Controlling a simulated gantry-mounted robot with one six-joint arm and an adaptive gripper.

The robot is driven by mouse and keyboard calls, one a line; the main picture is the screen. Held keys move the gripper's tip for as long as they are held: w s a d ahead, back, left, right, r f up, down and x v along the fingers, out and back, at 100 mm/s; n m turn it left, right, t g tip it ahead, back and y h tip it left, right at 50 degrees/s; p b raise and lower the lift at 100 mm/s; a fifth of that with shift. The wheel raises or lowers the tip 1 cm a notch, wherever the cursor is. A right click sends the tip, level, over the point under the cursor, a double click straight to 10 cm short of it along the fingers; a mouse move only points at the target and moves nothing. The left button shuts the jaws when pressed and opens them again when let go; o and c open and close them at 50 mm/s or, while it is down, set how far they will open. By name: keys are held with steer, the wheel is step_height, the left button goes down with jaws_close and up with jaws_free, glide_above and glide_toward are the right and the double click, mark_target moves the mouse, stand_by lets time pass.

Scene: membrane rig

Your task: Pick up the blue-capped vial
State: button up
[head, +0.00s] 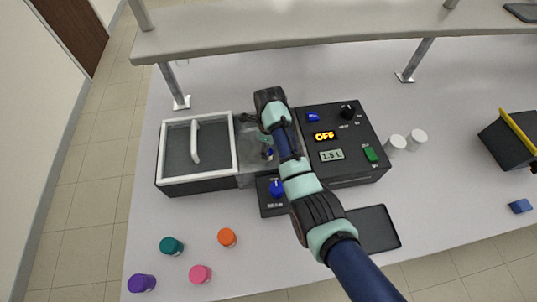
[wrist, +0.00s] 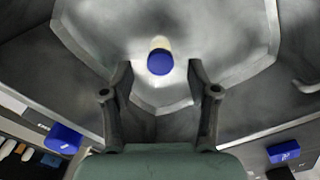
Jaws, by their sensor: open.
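The blue-capped vial (wrist: 160,58) shows in the wrist view, its round blue cap toward the camera and a pale body behind it. It stands in a grey, many-sided recess (wrist: 100,30). My gripper (wrist: 159,70) is open, with one dark finger on each side just below the cap in the picture. No contact between the fingers and the vial shows. In the head view my gripper (head: 266,143) is small and partly hidden by my arm, over the clear middle part of the rig. A small blue spot there may be the cap.
A box with a handled lid (head: 212,150) stands left of my gripper, and a black control unit (head: 345,165) reading OFF stands right. A blue knob (head: 277,188) is in front. Orange (head: 227,238), teal (head: 172,246), pink (head: 200,274) and purple (head: 142,283) caps are front left. A shelf (head: 330,30) spans the back.

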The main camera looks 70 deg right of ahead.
mark_target(270, 151)
step_height(270, 151, down, 4)
steer(key=shift+r, duration=0.25)
steer(key=c, duration=1.1)
step_height(270, 151, up, 20)
steer(key=p, duration=0.9)
steer(key=shift+r, duration=0.1)
steer(key=shift+c, duration=0.2)
steer(key=shift+w, duration=0.1)
